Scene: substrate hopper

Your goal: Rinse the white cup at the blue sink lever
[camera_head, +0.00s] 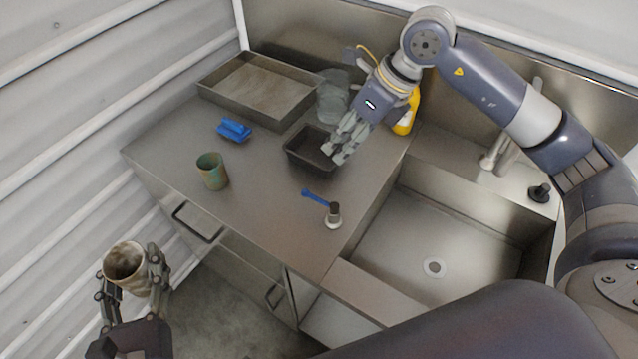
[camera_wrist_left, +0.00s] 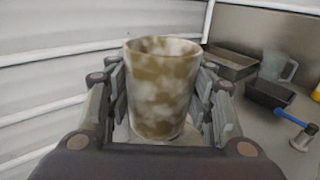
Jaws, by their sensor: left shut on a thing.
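A cup (camera_head: 124,262) with brown stains over white is held upright in my left gripper (camera_head: 133,284), off the counter's front left side. In the left wrist view the mottled cup (camera_wrist_left: 160,88) sits between the fingers of the gripper, which is shut on it. A blue lever (camera_head: 316,197) sticks out from a small fixture with a dark top and white base (camera_head: 333,216), on the counter left of the sink (camera_head: 420,245). The lever also shows in the left wrist view (camera_wrist_left: 289,118). My right gripper (camera_head: 346,140) hangs over a black tray; its finger opening is unclear.
On the counter (camera_head: 260,205) stand a green-brown cup (camera_head: 212,172), a blue object (camera_head: 234,129), a black tray (camera_head: 302,150), a large metal tray (camera_head: 215,86), a clear jug (camera_head: 332,100) and a yellow bottle (camera_head: 407,118). My right arm crosses above the sink, before the faucet (camera_head: 493,160).

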